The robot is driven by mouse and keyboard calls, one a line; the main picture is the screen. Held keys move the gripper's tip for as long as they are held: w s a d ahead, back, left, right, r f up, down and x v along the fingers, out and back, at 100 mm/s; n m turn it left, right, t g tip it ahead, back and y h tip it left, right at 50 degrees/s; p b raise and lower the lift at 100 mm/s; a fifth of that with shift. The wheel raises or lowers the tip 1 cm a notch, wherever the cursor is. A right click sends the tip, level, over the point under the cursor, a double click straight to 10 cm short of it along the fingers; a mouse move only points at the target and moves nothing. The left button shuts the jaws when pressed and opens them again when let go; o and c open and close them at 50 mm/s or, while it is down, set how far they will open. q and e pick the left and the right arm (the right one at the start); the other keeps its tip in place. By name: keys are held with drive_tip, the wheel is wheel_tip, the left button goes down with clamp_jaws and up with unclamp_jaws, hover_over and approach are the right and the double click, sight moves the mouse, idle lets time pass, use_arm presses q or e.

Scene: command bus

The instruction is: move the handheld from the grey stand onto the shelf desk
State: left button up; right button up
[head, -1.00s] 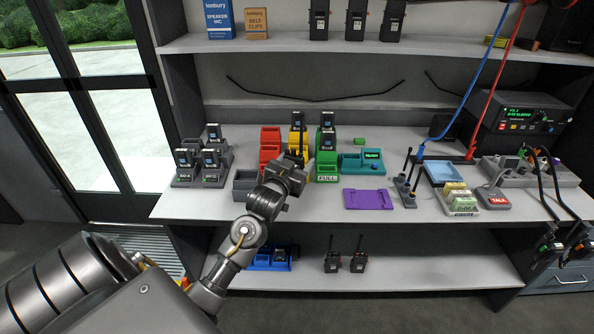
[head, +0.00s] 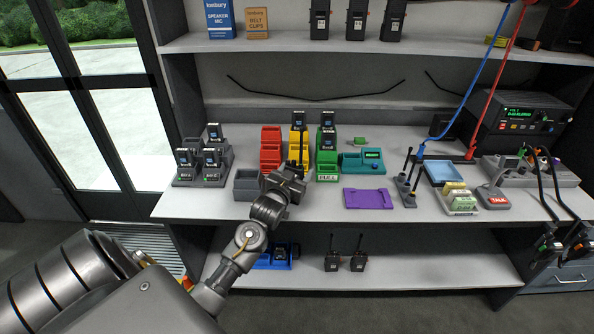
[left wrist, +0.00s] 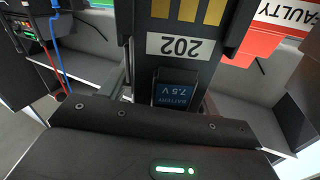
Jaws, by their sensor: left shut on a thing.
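My left gripper (head: 290,182) is above the front of the shelf desk (head: 318,208), right of an empty-looking grey box-shaped holder (head: 246,186). In the left wrist view it is shut on a dark handheld (left wrist: 180,70), seen upside down, with a white 202 label, gold contact strips and a blue BATTERY 7.5 V label. The arm mostly hides the handheld in the head view. A grey stand (head: 407,196) with two thin antennas stands right of centre. I cannot tell which grey holder is the handheld's own. My right gripper is out of view.
Red bins (head: 270,150), yellow and green holders with batteries (head: 328,140), and a teal charger (head: 362,162) stand behind the gripper. A blue tray (head: 445,173) is farther right. The desk's front strip is clear.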

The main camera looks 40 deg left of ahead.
use_arm(q)
drive_tip(key=o, duration=1.5)
drive_tip(key=shift+o, duration=0.4)
drive_tip(key=shift+r, duration=0.1)
drive_tip(key=shift+s+d, duration=0.1)
drive_tip(key=shift+s, duration=0.2)
drive_tip(key=b+v, duration=0.1)
drive_tip(key=v, duration=1)
drive_tip(key=shift+s, duration=0.2)
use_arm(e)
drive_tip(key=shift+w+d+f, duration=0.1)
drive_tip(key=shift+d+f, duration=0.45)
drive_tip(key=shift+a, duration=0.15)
